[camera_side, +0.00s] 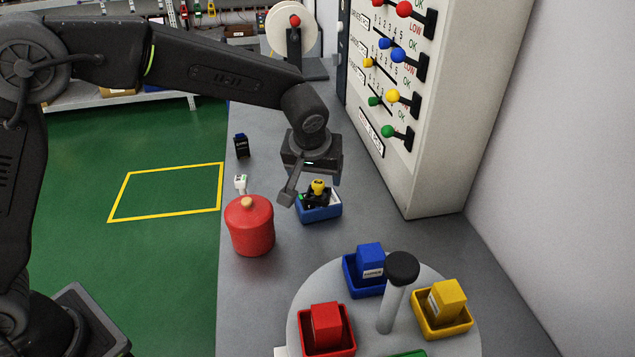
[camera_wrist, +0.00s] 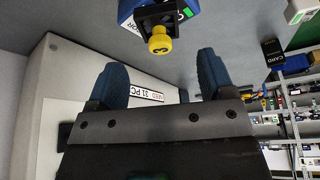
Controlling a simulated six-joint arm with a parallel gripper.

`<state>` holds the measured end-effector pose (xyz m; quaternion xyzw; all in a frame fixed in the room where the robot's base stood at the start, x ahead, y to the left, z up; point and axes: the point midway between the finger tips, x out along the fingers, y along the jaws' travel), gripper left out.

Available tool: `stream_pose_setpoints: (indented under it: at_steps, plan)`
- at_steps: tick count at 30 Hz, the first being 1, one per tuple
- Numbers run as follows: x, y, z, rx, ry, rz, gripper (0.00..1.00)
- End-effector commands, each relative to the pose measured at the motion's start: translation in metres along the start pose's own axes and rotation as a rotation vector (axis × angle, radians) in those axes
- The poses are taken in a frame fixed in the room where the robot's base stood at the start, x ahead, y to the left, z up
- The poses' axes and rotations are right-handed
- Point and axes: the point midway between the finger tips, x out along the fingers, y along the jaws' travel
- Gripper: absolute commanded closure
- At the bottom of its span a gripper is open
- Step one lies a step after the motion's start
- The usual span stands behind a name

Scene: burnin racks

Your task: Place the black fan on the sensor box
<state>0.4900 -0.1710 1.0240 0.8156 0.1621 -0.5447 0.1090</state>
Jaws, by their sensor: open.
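The black fan (camera_side: 316,198), with a yellow knob on top, appears to rest on a blue box (camera_side: 320,213) in the middle of the bench. This box seems to be the sensor box; in the wrist view its blue end (camera_wrist: 128,8) carries a partly cut-off label ending in "OR". The fan also shows in the wrist view (camera_wrist: 157,18), its numbered yellow knob pointing towards my gripper. My gripper (camera_side: 307,186) is just above and behind the fan in the side view, pointing down. In the wrist view my gripper (camera_wrist: 160,62) is open, with nothing between its blue fingers.
A red lidded pot (camera_side: 250,228) stands left of the blue box. A small white object (camera_side: 241,184) and a dark card box (camera_side: 241,146) are behind it. A turntable (camera_side: 300,305) with coloured bins and a post (camera_side: 392,300) is in front. A lever panel (camera_side: 440,160) stands right.

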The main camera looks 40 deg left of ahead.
Motion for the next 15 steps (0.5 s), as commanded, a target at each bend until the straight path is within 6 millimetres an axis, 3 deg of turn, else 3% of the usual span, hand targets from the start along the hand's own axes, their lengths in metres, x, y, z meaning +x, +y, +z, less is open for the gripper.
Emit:
stream_pose_setpoints:
  at_steps: [6, 15]
  plan:
    - [-0.043, 0.000, 0.000, 0.001, 0.002, 0.002, 0.25]
    - [-0.064, 0.000, 0.000, 0.001, -0.001, 0.000, 0.25]
